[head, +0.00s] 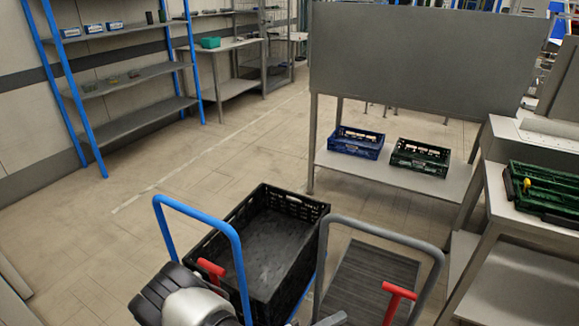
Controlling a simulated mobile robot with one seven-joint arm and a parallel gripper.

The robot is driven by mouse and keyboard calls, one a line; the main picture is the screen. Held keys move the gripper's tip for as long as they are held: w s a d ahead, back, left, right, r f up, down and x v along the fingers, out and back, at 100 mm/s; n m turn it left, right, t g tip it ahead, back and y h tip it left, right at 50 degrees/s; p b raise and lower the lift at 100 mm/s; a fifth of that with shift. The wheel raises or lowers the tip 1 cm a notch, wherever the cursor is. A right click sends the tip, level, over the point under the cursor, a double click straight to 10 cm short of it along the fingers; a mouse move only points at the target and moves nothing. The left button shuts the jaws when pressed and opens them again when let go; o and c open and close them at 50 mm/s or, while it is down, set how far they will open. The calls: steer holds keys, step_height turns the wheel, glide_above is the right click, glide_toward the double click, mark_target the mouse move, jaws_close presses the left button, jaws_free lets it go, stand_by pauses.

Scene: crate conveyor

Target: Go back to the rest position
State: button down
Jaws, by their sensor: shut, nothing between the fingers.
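Only a black and white part, which looks like a piece of my arm, shows at the bottom edge of the head view, left of the middle. It is close to the blue handle (237,262) of a cart. No gripper fingers can be made out, so I cannot see where my gripper is.
A black crate (318,212), seemingly empty, is behind the blue handle. A grey-handled cart (436,262) with a bare platform stands right of it. Blue (356,150) and green (420,172) crates sit on a low shelf; another green crate (510,185) is at right. Left floor is clear.

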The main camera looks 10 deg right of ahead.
steer(key=s+a+r+m+y+p, duration=0.1)
steer(key=s+r+y+p, duration=0.2)
steer(key=r, duration=1.6)
steer(key=s+a+r+m+g+y+p, duration=0.1)
steer(key=s+r+y+p, duration=0.3)
steer(key=r, duration=1.5)
steer(key=s+a+r+m+y+p, duration=0.1)
steer(key=s+r+m+y+p, duration=0.2)
steer(key=r+y+p, duration=0.7)
step_height(320, 180, up, 9)
steer(key=shift+s+r+g, duration=0.15)
steer(key=shift+s+g, duration=0.05)
steer(key=shift+g, duration=0.1)
